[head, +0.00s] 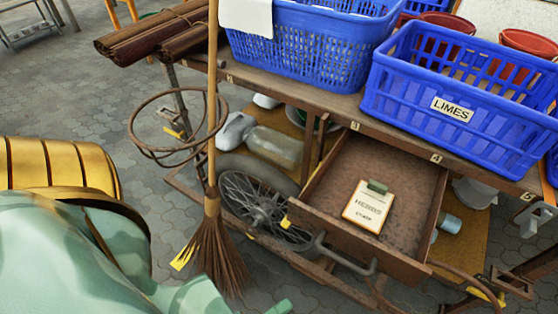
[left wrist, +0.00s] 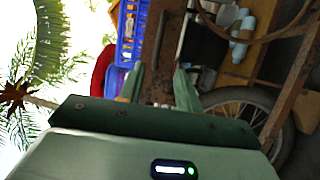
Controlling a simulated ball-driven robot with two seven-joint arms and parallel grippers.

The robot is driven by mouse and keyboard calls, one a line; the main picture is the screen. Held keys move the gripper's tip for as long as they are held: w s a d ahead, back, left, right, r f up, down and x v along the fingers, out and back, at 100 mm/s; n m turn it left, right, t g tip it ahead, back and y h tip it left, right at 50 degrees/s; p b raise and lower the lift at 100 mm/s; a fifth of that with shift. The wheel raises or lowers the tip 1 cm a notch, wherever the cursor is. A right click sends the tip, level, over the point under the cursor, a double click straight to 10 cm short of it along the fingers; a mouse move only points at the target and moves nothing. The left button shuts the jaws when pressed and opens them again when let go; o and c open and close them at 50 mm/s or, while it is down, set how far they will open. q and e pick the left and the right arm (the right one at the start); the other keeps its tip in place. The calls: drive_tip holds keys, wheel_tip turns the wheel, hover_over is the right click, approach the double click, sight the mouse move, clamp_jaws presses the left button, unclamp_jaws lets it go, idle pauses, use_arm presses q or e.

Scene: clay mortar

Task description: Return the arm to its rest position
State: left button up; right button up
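My left arm (head: 70,250), pale green, fills the lower left of the head view. Its hand is mostly cut off by the bottom edge. In the left wrist view my left gripper (left wrist: 160,80) has its two green fingers apart with nothing between them. It points toward the cart and is not touching anything that I can see. My right gripper is in neither view.
A wooden cart carries a blue LIMES crate (head: 452,112) and another blue basket (head: 300,45). Its drawer (head: 340,215) stands open with a notepad (head: 369,207) inside. A broom (head: 214,245) and a spoked wheel (head: 255,205) are near my arm.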

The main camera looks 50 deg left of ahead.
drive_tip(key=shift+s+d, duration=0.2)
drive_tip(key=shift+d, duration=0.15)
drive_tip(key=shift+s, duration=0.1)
